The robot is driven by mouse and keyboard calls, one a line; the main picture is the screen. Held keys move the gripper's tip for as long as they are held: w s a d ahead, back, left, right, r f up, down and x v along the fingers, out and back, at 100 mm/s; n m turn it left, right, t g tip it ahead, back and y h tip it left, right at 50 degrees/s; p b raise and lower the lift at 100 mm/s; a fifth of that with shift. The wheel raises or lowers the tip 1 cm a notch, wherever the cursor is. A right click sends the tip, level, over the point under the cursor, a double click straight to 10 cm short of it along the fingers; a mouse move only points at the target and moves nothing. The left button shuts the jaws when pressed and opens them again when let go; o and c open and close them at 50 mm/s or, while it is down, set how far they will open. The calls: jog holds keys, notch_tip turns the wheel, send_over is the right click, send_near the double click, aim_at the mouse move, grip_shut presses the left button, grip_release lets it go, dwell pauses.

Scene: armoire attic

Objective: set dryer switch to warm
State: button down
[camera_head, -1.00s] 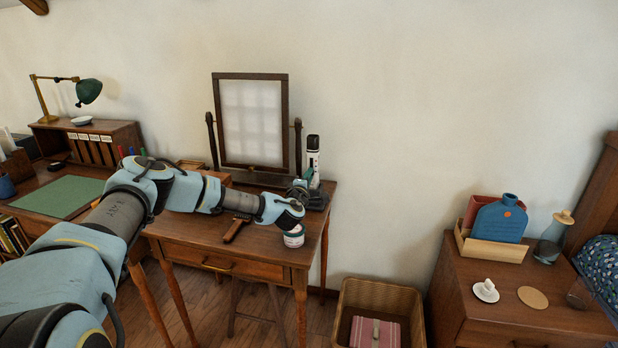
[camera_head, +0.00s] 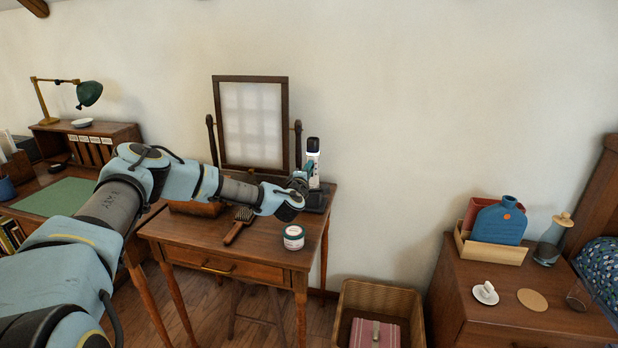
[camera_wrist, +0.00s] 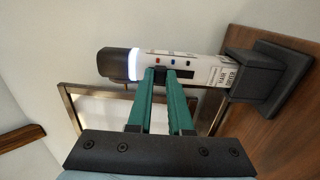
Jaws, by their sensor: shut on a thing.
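The dryer (camera_head: 313,163) is white with a black end and stands upright in a dark stand (camera_head: 317,199) at the table's right end. In the wrist view the dryer (camera_wrist: 205,66) lies across the picture, with a glowing ring near its black end. Small red, blue and dark marks and a dark slot show on its side. My gripper (camera_wrist: 165,73) has its green fingertips against this side at the slot, a small gap between them. It is shut on the dryer switch, which the fingertips mostly hide. The switch's setting cannot be told.
A framed mirror (camera_head: 253,122) stands just left of the dryer. A hairbrush (camera_head: 238,226) and a white jar (camera_head: 293,237) lie on the dressing table (camera_head: 263,249) below my arm. A wicker basket (camera_head: 351,291) is on the floor to the right. The wall right of the dryer is clear.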

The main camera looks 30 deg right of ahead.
jog(key=shift+r, duration=0.5)
jog(key=c, duration=0.8)
grip_release()
jog(key=shift+f, duration=0.1)
jog(key=shift+s+a, duration=0.1)
jog(key=b+v, duration=0.3)
jog(key=v, duration=0.7)
jog(key=shift+s+a, duration=0.2)
